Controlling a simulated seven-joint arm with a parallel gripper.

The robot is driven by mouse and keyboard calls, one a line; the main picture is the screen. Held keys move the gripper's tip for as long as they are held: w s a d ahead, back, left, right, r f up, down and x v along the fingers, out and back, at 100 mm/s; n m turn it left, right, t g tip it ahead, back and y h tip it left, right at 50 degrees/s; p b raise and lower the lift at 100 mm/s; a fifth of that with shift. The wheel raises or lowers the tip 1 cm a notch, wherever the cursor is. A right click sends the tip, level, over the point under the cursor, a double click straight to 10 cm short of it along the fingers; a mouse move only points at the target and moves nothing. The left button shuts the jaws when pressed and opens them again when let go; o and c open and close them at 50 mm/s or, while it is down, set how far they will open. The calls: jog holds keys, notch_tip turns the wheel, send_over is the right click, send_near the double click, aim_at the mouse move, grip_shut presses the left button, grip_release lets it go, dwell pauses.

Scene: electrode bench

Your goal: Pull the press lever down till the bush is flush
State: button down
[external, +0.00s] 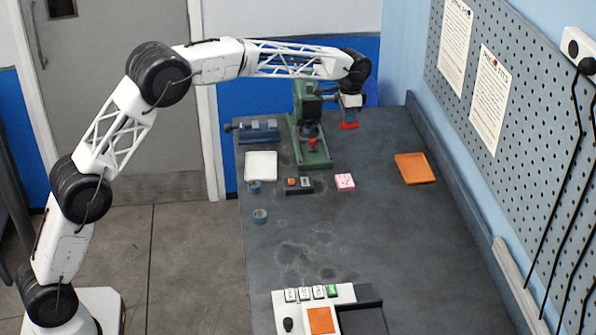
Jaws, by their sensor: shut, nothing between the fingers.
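The green press (300,125) stands at the back of the grey bench. A short dark bar, perhaps its lever (329,97), sticks out to the right from the press head towards my gripper. A small red part (312,143) shows low at the front of the press; I cannot tell whether it is the bush, nor how deep any bush sits. My gripper (349,125), with red tips, points down just right of the press head. It is shut and holds nothing. Whether it touches the bar is too small to tell.
A blue vise (258,131) and a white tray (261,153) lie left of the press. A dark button box (299,191), a pink-and-white block (345,182) and small blue rings (260,216) lie in front. An orange tray (414,168) sits right. The bench's middle is clear.

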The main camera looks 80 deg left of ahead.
jog(key=shift+r, duration=1.3)
jog(key=shift+a+r, duration=0.2)
jog(key=shift+r, duration=0.55)
jog(key=shift+a+r, duration=0.25)
jog(key=shift+r, duration=0.55)
jog(key=shift+a+r, duration=0.2)
jog(key=shift+r, duration=0.55)
jog(key=shift+r, duration=2.5)
